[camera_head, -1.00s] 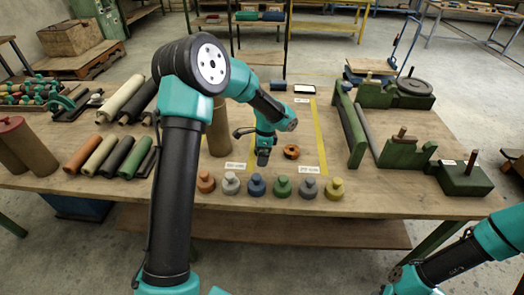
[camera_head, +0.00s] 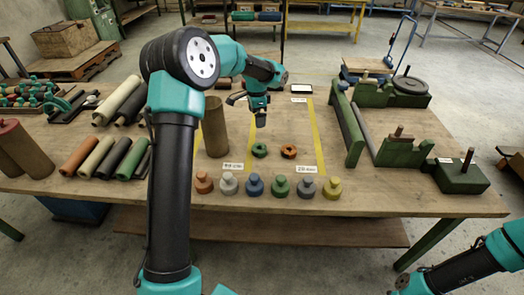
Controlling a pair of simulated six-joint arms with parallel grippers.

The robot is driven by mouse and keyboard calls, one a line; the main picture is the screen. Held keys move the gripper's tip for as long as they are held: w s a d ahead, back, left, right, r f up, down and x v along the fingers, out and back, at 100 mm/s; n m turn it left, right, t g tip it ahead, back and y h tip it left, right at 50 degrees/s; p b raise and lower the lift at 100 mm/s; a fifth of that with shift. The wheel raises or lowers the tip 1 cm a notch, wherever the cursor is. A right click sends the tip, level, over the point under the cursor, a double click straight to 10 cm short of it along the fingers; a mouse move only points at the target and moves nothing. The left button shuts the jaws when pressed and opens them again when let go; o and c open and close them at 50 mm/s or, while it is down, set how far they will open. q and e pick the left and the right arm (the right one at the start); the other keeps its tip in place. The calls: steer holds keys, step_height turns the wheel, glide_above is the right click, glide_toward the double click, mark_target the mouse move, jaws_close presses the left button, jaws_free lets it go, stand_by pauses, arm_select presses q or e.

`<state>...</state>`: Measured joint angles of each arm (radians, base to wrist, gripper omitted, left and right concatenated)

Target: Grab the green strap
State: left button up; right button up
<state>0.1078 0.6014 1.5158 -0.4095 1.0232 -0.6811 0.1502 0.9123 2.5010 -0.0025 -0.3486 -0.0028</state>
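A small green ring-shaped coil, which looks like the green strap (camera_head: 259,150), lies on the table inside the yellow-taped area. A similar orange coil (camera_head: 289,151) lies just to its right. My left gripper (camera_head: 260,121) points down and hangs behind and above the green coil, apart from it. Nothing is visible in it, but its fingers are too small and dark to tell whether they are open or shut. My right arm shows at the lower right corner; its gripper is out of view.
A brown cylinder (camera_head: 215,128) stands upright left of the coils. A row of several coloured knobbed weights (camera_head: 281,187) stands along the front edge. Dark, green and orange rolls (camera_head: 118,157) lie at left. A green roller stand (camera_head: 401,150) is at right.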

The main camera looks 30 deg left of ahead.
arm_select(q)
glide_above(259, 147)
steer(key=f, duration=1.2)
steer(key=shift+s+a+f, duration=0.1)
steer(key=shift+s+a, duration=0.1)
steer(key=shift+s, duration=0.05)
steer(key=shift+w+d+f, duration=0.1)
steer(key=shift+d+f, duration=0.05)
steer(key=shift+f, duration=1.2)
steer(key=shift+w+d+f, duration=0.1)
steer(key=shift+d+f, duration=0.05)
steer(key=shift+f, duration=1.15)
steer(key=c, duration=0.9)
